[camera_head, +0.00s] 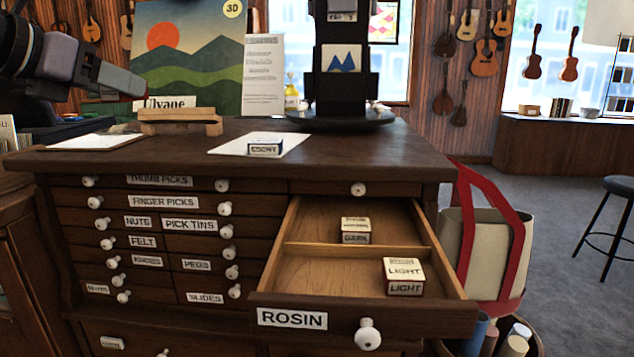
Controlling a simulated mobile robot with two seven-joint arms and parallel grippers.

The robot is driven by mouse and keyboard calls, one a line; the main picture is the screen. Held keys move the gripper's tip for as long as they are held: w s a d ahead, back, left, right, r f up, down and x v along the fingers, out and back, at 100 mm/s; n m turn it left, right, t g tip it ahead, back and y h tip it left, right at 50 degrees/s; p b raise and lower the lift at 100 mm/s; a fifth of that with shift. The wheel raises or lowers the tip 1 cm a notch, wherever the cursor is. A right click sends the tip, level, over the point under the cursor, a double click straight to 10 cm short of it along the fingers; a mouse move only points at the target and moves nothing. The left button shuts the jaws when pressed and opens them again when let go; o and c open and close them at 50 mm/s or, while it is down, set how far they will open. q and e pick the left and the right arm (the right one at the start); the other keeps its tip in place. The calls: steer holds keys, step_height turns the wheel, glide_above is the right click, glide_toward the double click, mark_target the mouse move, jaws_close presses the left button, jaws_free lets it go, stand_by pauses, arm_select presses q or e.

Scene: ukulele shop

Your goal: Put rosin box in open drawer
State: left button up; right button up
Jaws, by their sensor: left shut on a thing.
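The drawer (375,314) labelled ROSIN is pulled open at the right of the cabinet. A thin divider splits it into a back and a front compartment. A small labelled box (355,229) sits in the back compartment, and a box marked LIGHT (403,276) sits in the front one. My left gripper (138,90) is at the upper left, above the cabinet top and well apart from the white-and-dark box. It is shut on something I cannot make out. My right gripper is out of view.
A wooden stand (180,119) and a pad (95,141) lie on the cabinet top at left. A dark stand with a round base (345,118) stands behind the sheet. A red-handled bag (488,235) is right of the open drawer. The front right of the top is clear.

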arm_select(q)
steer(key=s+d+f+m+g+h, duration=0.2)
steer(key=d+f, duration=0.2)
steer(key=f, duration=0.5)
steer(key=s+d+f+m+g+h, duration=0.1)
steer(key=s+d+f+m+h, duration=0.2)
steer(key=f, duration=0.6)
steer(key=s+f+m+g, duration=0.1)
steer(key=s+f+g, duration=0.1)
steer(key=s+f, duration=1.05)
step_height(320, 180, up, 8)
steer(key=w+p, duration=0.1)
steer(key=p, duration=1.4)
steer(key=shift+w+d+r+h+p, duration=0.15)
steer(key=shift+w+d+h+p, duration=0.05)
steer(key=shift+w+h+p, duration=0.1)
